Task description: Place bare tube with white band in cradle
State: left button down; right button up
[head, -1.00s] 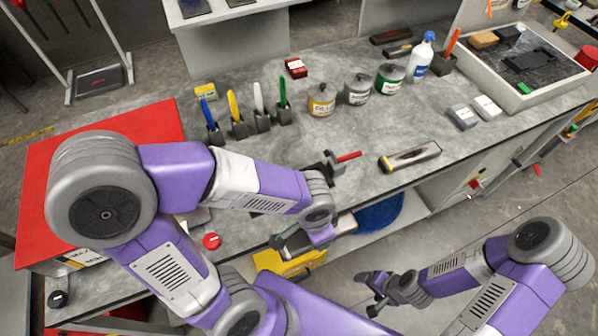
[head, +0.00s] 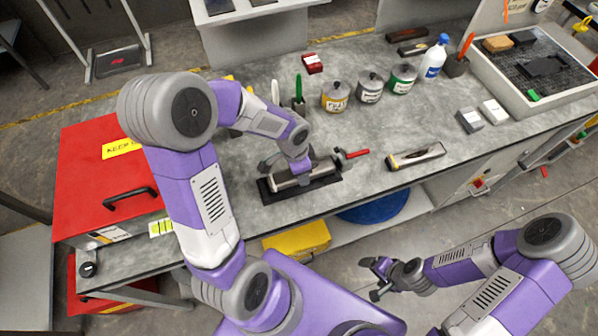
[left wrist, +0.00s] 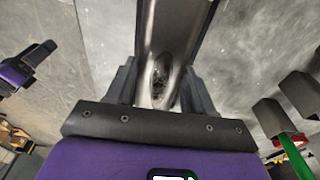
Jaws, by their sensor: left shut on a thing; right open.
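My left gripper (head: 290,172) is shut on a grey metal tube (head: 298,180) at the dark cradle (head: 268,197) near the bench's front edge. In the left wrist view the tube (left wrist: 161,82) lies between my left fingers (left wrist: 162,92), in line with a dark channel. I cannot tell whether the tube rests fully in the cradle, and no white band can be made out. A red-handled clamp (head: 351,155) stands at the cradle's right end. My right gripper (head: 380,275) is open and empty over the floor in front of the bench.
Several tins (head: 335,97) and upright tools in holders (head: 298,105) stand behind the cradle. A red box with a handle (head: 95,190) is at the left. Bare bench lies between the clamp and the tins.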

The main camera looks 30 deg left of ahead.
pick_arm(q)
jog(key=shift+w+a+f, duration=0.15)
jog(key=shift+w+a, duration=0.15)
jog(key=shift+a, duration=0.1)
notch_tip(320, 180, down, 3)
jog(key=shift+d+f+b, duration=0.1)
jog(key=shift+f+b, duration=0.1)
jog(key=shift+b, duration=0.25)
jog(key=shift+c, duration=1.7)
grip_release()
jog(key=shift+r, duration=0.2)
jog(key=r+p, duration=0.1)
jog(key=r, duration=0.3)
jog(key=r+p, duration=0.1)
jog(key=r, duration=0.2)
jog(key=s+a+r+p, duration=0.1)
jog(key=r, duration=0.3)
jog(key=shift+s+r, duration=0.1)
jog(key=shift+r, duration=0.25)
